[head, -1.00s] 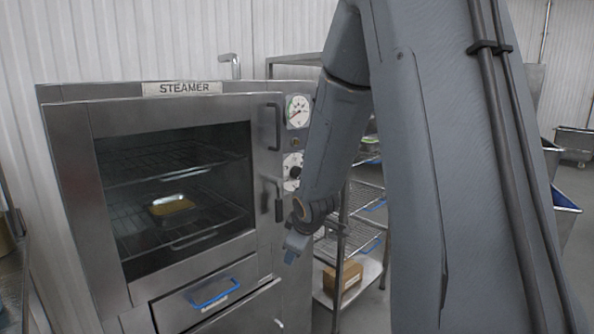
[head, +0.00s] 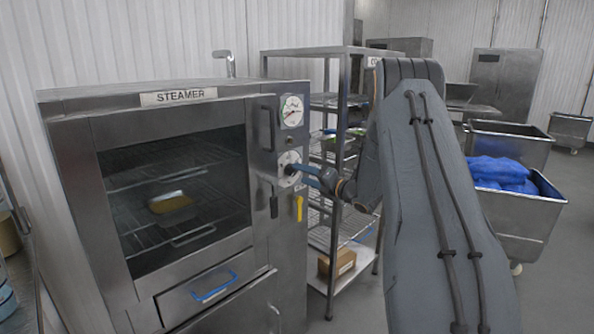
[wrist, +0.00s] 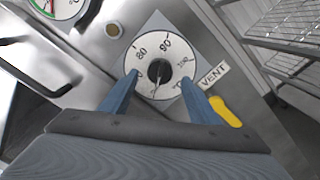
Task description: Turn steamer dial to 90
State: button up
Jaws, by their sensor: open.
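The steamer (head: 180,115) stands at the left with its glass door shut. Its round white dial (head: 290,169) is on the right side panel, below a gauge. In the wrist view the dial (wrist: 140,88) shows 80 and 90 along its upper edge and has a black knob (wrist: 159,71) at its centre. My gripper (wrist: 159,78) is open, with one blue finger on each side of the knob. I cannot tell whether the fingers touch it. The knob's pointer is too small to read surely. My gripper (head: 308,174) reaches the dial from the right in the head view.
A gauge (head: 292,111) is above the dial, and a yellow vent handle (head: 299,208) hangs below it. A vertical door handle (head: 273,200) is just left of the dial. A wire shelf rack (head: 345,262) stands close on the right. A pan (head: 170,203) is inside the steamer.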

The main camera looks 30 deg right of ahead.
aim_at(295, 172)
jog(key=shift+p+x, duration=0.6)
jog(key=shift+x, duration=1.5)
jog(key=shift+c, duration=0.3)
jog(key=c, duration=1)
jog(key=shift+o, duration=0.2)
